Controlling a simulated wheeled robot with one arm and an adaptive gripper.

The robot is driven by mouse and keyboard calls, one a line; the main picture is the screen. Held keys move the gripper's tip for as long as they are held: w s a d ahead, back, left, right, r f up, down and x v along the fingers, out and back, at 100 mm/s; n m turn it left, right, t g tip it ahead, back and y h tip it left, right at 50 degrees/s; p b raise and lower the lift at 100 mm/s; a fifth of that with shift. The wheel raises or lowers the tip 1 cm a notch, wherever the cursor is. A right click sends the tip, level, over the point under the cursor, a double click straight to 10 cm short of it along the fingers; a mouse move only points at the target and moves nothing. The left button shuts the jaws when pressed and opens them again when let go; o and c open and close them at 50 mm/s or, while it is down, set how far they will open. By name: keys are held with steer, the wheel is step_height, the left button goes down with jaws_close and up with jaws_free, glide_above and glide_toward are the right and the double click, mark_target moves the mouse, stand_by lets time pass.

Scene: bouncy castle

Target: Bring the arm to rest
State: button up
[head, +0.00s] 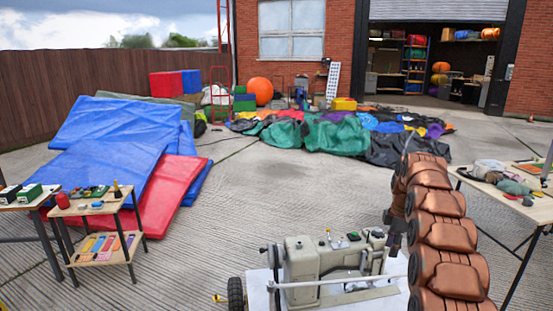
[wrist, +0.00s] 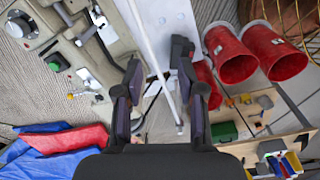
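My arm shows as a stack of copper-coloured links at the right of the head view. My gripper (head: 392,242) hangs at its left side, above the right end of the beige machine (head: 318,262). In the wrist view my gripper (wrist: 158,62) has its two dark fingers spread apart. A pale bar and a thin rod show between and beyond the fingers; I see nothing clasped. The beige machine also shows at the upper left of the wrist view (wrist: 110,55). The contact between gripper and machine cannot be told.
The machine rests on a white surface (head: 258,298). A side table (head: 538,208) with cloths stands at right, a small shelved table (head: 100,208) at left. Blue mats (head: 105,135) and a red mat (head: 170,195) lie behind it. Red containers (wrist: 232,58) show in the wrist view. Mid-floor is clear.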

steer(key=s+a+r+m+p, duration=0.1)
steer(key=s+a+r+m, duration=0.3)
steer(key=s, duration=0.4)
steer(key=s+a+r+m+g+p, duration=0.1)
steer(key=s+a+r+p, duration=0.1)
steer(key=s+a+r, duration=0.4)
steer(key=s+a+r+m+p, duration=0.1)
steer(key=s+a+r+m, duration=0.25)
steer(key=s, duration=0.55)
steer(key=s+a+m+p, duration=0.1)
steer(key=s+a+m, duration=0.1)
steer(key=s, duration=1.2)
steer(key=s+a+f+m+g+p, duration=0.1)
steer(key=s+m, duration=0.4)
steer(key=s, duration=0.9)
steer(key=shift+s+a+f+p, duration=0.3)
steer(key=shift+s+a+p, duration=0.05)
steer(key=shift+a+p, duration=0.4)
